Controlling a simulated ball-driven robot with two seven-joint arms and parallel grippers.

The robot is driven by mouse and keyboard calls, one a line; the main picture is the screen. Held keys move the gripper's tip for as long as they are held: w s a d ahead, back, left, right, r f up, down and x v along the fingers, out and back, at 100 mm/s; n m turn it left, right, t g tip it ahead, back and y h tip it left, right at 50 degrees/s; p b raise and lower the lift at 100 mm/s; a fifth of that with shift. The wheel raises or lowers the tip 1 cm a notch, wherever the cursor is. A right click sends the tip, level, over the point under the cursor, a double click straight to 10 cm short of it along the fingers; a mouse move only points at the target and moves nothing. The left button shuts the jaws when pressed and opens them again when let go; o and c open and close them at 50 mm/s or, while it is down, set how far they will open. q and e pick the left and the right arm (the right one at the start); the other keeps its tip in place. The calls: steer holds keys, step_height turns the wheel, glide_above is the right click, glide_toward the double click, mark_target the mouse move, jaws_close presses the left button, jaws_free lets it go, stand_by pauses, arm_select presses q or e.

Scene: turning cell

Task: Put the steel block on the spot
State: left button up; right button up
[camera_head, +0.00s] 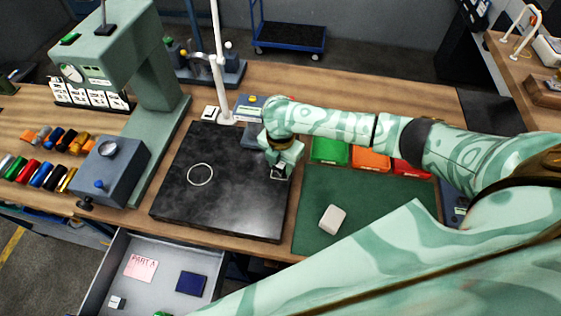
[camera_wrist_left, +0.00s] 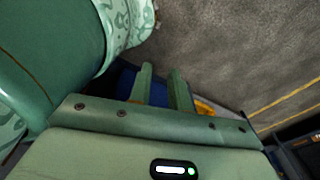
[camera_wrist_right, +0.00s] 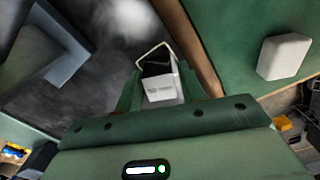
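The steel block (camera_wrist_right: 161,88), small and pale grey with a marking on its top, sits between the fingers of my right gripper (camera_wrist_right: 163,90). The fingers lie close along both its sides. In the head view my right gripper (camera_head: 281,168) is low over the right edge of the black slab (camera_head: 232,212), and the arm largely hides the block. A white square outline (camera_wrist_right: 152,50) on the slab lies right by the block. A white circle (camera_head: 200,174) is marked further left on the slab, and it is empty. My left gripper (camera_wrist_left: 163,90) is empty, its fingers apart.
A green mat (camera_head: 312,195) with a pale block (camera_head: 332,219) lies right of the slab. Green (camera_head: 330,151), orange (camera_head: 371,159) and red bins stand behind it. A green press (camera_head: 150,100) stands left. An open drawer (camera_head: 112,262) juts out in front. A white post (camera_head: 219,60) rises behind the slab.

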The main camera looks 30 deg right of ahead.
steer(key=shift+o, duration=0.5)
steer(key=shift+r, duration=0.1)
step_height(320, 180, up, 12)
steer(key=p, duration=0.3)
steer(key=shift+a, duration=0.1)
